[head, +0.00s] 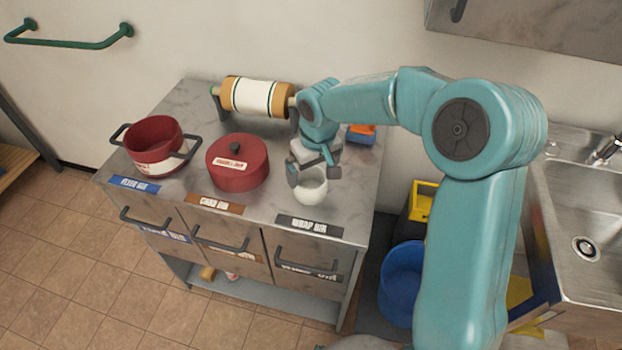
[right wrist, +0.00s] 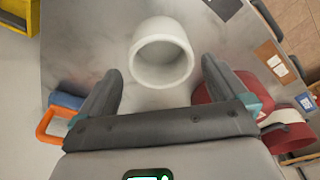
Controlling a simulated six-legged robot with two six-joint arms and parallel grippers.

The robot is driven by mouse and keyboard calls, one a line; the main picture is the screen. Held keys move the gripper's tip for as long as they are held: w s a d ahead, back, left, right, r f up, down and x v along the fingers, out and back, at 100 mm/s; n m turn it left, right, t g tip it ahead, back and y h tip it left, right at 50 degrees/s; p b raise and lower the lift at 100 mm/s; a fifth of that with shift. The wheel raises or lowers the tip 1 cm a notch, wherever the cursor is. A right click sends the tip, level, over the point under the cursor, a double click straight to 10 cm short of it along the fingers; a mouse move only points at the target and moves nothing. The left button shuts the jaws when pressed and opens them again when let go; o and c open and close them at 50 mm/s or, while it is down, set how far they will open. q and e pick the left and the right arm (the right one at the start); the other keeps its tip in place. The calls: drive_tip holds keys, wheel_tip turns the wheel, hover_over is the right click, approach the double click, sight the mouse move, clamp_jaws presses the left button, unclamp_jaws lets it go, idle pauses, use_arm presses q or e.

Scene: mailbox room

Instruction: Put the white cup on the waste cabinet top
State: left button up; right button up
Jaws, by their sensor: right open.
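The white cup (head: 311,189) stands upright on the grey waste cabinet top (head: 265,205), near the front right, behind the label reading WRAP BIN. In the right wrist view the white cup (right wrist: 161,54) shows its open mouth, empty, just beyond and between the fingertips. My right gripper (head: 313,174) is right at the cup from above and behind; its fingers are spread open. In the right wrist view the right gripper (right wrist: 160,80) holds nothing. Whether a finger touches the cup cannot be told. My left gripper is not in view.
A red lidded pot (head: 237,165) and an open red pot (head: 154,146) stand left of the cup. A paper roll (head: 254,96) lies at the back. An orange and blue object (head: 361,134) is behind right. A sink (head: 590,220) is at the right.

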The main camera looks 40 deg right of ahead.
wheel_tip(320, 180, up, 7)
drive_tip(key=s, duration=0.1)
drive_tip(key=shift+f, duration=0.15)
idle(0.5)
